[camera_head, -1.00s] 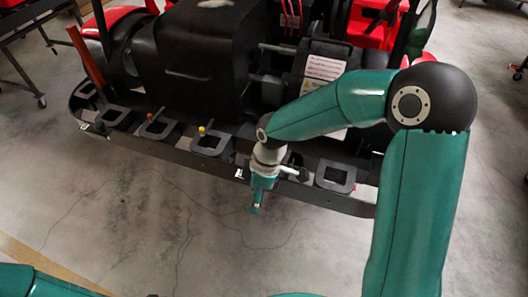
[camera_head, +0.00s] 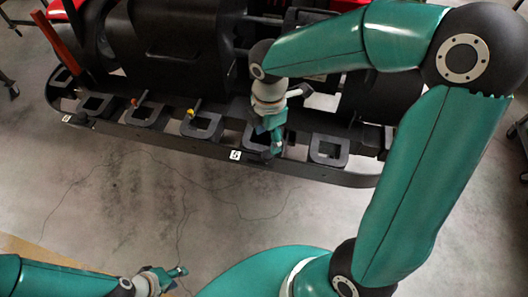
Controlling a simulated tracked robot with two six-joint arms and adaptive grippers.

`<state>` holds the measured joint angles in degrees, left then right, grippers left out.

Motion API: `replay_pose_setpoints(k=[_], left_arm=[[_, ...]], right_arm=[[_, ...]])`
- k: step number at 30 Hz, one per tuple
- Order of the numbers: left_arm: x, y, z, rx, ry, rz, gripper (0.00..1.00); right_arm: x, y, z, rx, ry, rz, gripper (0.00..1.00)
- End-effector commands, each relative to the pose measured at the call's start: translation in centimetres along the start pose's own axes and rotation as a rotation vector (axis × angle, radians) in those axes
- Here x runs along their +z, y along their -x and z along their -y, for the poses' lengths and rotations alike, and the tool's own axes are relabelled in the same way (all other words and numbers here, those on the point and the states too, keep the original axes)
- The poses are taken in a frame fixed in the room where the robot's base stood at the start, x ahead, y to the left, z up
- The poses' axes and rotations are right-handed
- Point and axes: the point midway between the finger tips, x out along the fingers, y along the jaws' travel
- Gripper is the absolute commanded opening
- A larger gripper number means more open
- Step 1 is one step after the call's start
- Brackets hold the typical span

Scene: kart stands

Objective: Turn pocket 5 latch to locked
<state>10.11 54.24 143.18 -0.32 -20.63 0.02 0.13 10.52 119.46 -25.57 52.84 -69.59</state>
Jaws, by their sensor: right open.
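A black rail with several square pocket frames runs along the front of the kart (camera_head: 170,35). A white tag (camera_head: 235,155) that looks like a 5 is on the rail's front edge. The pocket (camera_head: 257,139) just right of the tag is partly covered by my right gripper (camera_head: 276,147). That gripper is open and points down at this pocket's right side. I cannot tell whether it touches anything. The pocket's latch is hidden or too small to make out. My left gripper (camera_head: 176,279) is low at the left, far from the rail; its jaws are too small to judge.
Another pocket (camera_head: 328,149) lies right of my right gripper. Bare concrete floor (camera_head: 120,190) lies in front of the rail. My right arm fills the right side.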

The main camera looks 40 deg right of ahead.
Motion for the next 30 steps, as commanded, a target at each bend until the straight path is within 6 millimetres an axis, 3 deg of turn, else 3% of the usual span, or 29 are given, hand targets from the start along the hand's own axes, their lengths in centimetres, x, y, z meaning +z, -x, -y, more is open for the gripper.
replay_pose_setpoints(k=[3, 9, 15, 24, 30], left_arm=[[0.0, 0.0, 0.0, 0.000, 0.000, 0.000, 0.40], [0.0, 0.0, 0.0, 0.000, 0.000, 0.000, 0.40], [0.0, 0.0, 0.0, 0.000, 0.000, 0.000, 0.40], [0.0, 0.0, 0.0, 0.000, 0.000, 0.000, 0.40], [0.0, 0.0, 0.0, 0.000, 0.000, 0.000, 0.40]], right_arm=[[0.0, -2.7, 0.2, -0.007, 0.000, 0.000, 0.60], [0.0, -5.8, 0.1, -0.004, -0.001, 0.000, 0.60], [0.1, -7.1, 0.1, -0.002, -0.002, -0.001, 0.60], [0.1, -7.3, 0.1, 0.000, -0.003, -0.001, 0.60], [0.1, -7.2, 0.1, 0.000, -0.003, -0.001, 0.26]])
